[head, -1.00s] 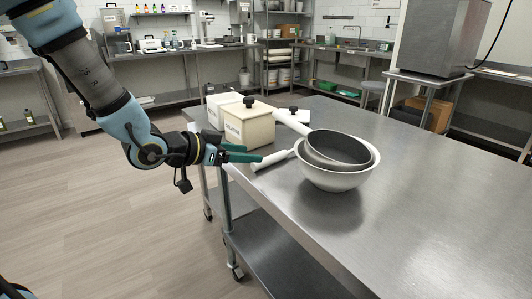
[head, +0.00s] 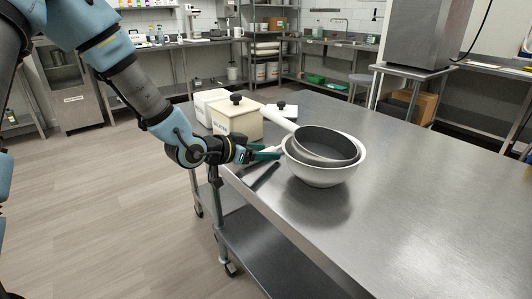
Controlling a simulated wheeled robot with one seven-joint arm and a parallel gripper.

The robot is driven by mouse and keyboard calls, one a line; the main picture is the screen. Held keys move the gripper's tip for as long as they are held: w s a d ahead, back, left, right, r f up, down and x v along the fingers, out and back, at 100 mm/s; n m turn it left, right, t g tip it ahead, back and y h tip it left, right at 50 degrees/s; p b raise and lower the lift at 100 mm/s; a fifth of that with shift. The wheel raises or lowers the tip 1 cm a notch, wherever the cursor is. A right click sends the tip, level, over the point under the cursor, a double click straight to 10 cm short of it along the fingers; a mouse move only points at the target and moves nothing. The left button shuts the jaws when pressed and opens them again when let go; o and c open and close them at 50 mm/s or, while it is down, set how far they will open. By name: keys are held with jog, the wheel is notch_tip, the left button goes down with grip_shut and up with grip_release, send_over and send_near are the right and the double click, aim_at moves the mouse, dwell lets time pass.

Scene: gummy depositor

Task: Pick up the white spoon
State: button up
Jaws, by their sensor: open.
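The white spoon (head: 262,158) shows only as a pale handle at the left side of the white bowl (head: 322,175); its far end is hidden by the bowl. My gripper (head: 268,164) has green fingers and is open beside the bowl's left rim. The fingers reach over the table edge, with the pale handle between them in the picture. I cannot tell whether they touch it.
A grey pan (head: 325,145) with a white handle sits in the bowl. A cream lidded box (head: 238,122) and a white box (head: 208,105) stand behind my gripper. The steel table (head: 430,180) is clear to the right.

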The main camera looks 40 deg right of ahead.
jog(key=shift+c, duration=0.2)
grip_shut()
dwell(0.3)
